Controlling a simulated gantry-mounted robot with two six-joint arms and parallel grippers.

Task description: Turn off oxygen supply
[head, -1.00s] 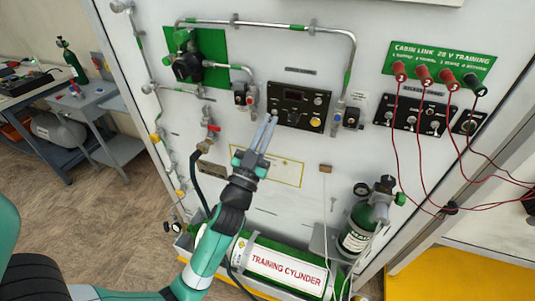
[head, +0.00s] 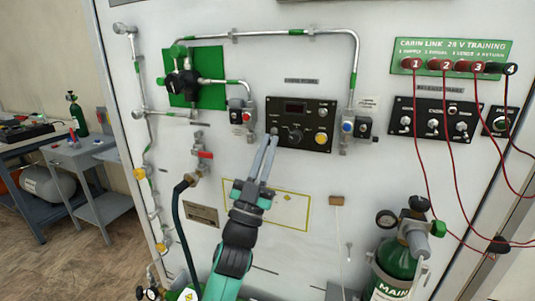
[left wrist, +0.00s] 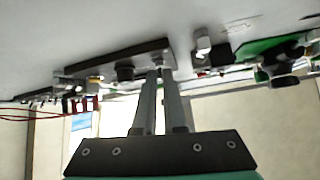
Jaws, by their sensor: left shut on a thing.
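The black control panel (head: 312,143) is on the white wall board, with a dark display, a dark centre knob (head: 295,135), a yellow button (head: 321,138) and small toggles. My left gripper (head: 272,140) reaches up to the panel's lower left corner. Its fingers are close together on a small toggle switch (head: 274,131), which they partly hide. In the left wrist view the fingertips (left wrist: 161,71) meet the edge of the black panel (left wrist: 120,62). The green plate with a dark regulator (head: 184,83) is up and left. My right gripper is not in view.
A red-handled valve (head: 203,155) with a black hose is left of my arm. A green cylinder with a gauge (head: 397,258) stands lower right. Red leads (head: 417,130) hang from the labelled sockets at right. Metal pipes (head: 260,32) run above the panel.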

